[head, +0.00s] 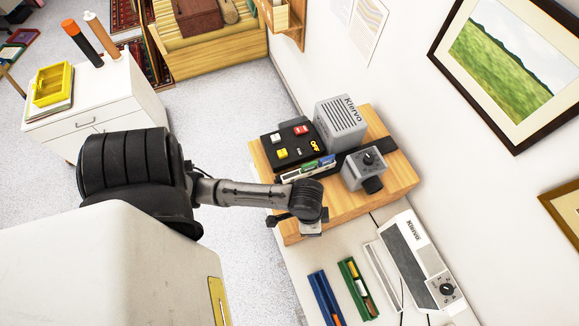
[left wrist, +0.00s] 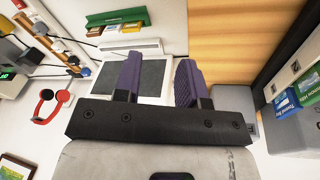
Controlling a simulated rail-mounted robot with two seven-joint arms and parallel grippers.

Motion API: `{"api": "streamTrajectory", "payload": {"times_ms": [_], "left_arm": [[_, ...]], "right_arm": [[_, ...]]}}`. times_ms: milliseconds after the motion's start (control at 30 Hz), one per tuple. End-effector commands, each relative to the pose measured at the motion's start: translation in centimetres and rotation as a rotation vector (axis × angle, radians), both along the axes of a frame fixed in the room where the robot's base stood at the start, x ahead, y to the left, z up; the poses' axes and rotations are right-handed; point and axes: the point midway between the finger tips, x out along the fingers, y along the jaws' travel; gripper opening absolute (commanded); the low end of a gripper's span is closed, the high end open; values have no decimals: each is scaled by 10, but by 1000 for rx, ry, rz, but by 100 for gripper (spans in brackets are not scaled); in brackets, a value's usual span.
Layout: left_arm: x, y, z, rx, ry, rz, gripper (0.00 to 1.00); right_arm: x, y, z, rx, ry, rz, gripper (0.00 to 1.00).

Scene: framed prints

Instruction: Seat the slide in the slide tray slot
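My left gripper (left wrist: 160,82) has purple fingers spread apart. The slide tray (head: 300,173), holding labelled slides, stands behind the gripper, partly hidden by my arm. My right gripper is not in view.
A black button panel (head: 289,143), a grey speaker-like box (head: 340,123) and a grey knob box (head: 364,168) crowd the wooden board (head: 400,177). Blue (head: 326,298) and green (head: 356,289) trays and a white device (head: 416,260) lie to the front right.

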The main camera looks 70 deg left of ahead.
Motion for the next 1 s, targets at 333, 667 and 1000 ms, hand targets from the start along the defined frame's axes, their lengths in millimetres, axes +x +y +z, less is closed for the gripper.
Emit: {"api": "streamTrajectory", "payload": {"times_ms": [333, 667, 1000], "left_arm": [[-57, 7, 25, 91, -171, 139, 38], [-65, 13, 29, 122, -186, 159, 38], [-64, 13, 49, 120, -186, 158, 38]], "right_arm": [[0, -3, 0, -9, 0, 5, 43], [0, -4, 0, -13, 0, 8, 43], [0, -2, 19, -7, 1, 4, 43]]}}
